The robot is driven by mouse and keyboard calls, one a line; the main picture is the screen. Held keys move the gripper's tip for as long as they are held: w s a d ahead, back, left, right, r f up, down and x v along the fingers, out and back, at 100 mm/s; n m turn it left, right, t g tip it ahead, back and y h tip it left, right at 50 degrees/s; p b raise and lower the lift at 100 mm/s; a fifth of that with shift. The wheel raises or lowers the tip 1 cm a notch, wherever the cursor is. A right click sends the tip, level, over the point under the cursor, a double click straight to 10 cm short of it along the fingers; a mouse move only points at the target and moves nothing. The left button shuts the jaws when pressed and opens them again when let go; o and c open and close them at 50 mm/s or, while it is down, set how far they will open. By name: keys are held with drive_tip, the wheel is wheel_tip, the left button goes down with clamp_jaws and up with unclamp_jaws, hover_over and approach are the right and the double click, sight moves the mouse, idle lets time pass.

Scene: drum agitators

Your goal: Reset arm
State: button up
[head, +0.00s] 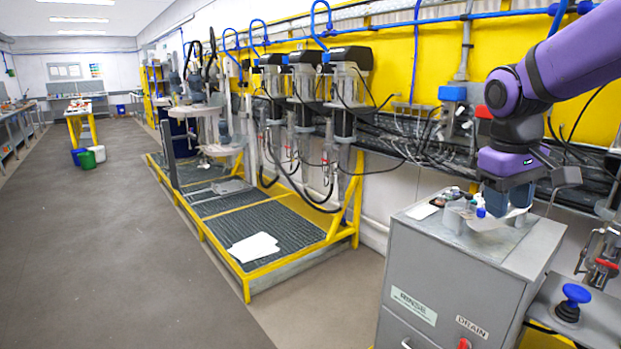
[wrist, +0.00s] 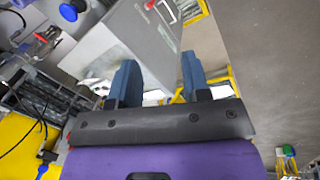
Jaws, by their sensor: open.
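My purple arm comes in from the upper right in the head view. My gripper (head: 507,198) hangs above the top of the grey cabinet (head: 450,285), close to the small bottles on it. In the wrist view my gripper (wrist: 160,72) shows two blue fingers set wide apart, with nothing between them but a view of the grey cabinet (wrist: 140,40) beyond. Whether the fingertips touch anything on the cabinet top is hard to tell in the head view.
Small bottles (head: 470,207) stand on the cabinet top. A blue knob (head: 575,294) is at the lower right. Drum agitators (head: 345,75) line the yellow wall above a yellow-edged grated platform (head: 262,237). The grey floor (head: 110,230) at left is clear, with bins (head: 88,157) farther back.

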drive_tip(key=s+a+m+t+y, duration=0.1)
drive_tip(key=s+t, duration=0.1)
drive_tip(key=s, duration=0.6)
drive_tip(key=s+a+r+m+t+y, duration=0.1)
drive_tip(key=s+t, duration=0.1)
drive_tip(key=s, duration=0.7)
drive_tip(key=shift+a+r+m+t, duration=0.15)
drive_tip(key=shift+r+m+t, duration=0.15)
drive_tip(key=shift+t, duration=0.1)
drive_tip(key=shift+w, duration=0.1)
